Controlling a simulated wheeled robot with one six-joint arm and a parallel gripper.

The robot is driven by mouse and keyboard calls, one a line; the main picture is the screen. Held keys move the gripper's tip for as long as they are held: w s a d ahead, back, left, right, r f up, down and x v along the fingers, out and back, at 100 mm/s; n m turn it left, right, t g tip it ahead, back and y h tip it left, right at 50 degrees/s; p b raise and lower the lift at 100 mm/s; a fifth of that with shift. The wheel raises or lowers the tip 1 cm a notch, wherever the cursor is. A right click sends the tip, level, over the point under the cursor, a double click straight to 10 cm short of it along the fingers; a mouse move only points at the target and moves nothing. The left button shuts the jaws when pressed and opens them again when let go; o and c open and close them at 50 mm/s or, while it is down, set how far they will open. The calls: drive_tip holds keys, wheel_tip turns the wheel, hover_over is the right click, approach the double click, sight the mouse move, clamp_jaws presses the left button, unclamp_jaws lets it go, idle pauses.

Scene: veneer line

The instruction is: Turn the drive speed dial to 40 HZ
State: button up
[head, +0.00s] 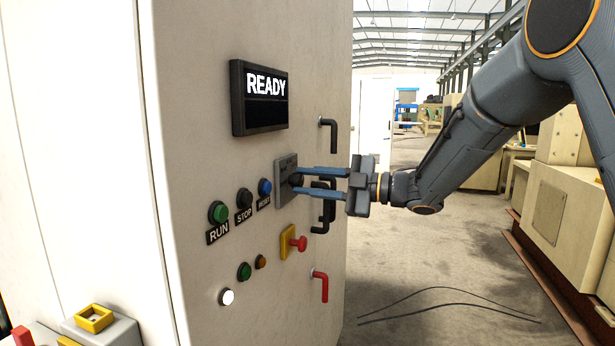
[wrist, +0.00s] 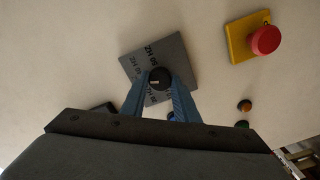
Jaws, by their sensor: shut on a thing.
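The drive speed dial (wrist: 160,78) is a small black round knob on a square grey plate (wrist: 134,67). In the wrist view the plate looks tilted, and HZ markings show on it, one of them 50 HZ; the lower part is hidden by my fingers. In the head view the grey plate (head: 282,183) is on the cabinet front, right of the blue button. My gripper (head: 298,183) reaches it from the right, its two blue fingers shut on the knob. The fingers (wrist: 160,92) also flank the knob in the wrist view. I cannot tell which mark the dial points to.
Black handles (head: 329,135) and a red handle (head: 321,285) stick out nearby.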

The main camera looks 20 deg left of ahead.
drive_tip(key=m+p, duration=0.2)
drive_tip(key=m, duration=0.2)
drive_tip(key=shift+m, duration=0.4)
drive_tip(key=shift+p, duration=0.3)
drive_tip(key=o, duration=1.1)
drive_tip(key=shift+c, duration=0.2)
drive_tip(key=d+b, duration=0.2)
drive_tip(key=d, duration=0.5)
drive_tip(key=shift+s+d+b, duration=0.3)
drive_tip(key=shift+d+b, duration=0.05)
drive_tip(key=shift+d, duration=0.05)
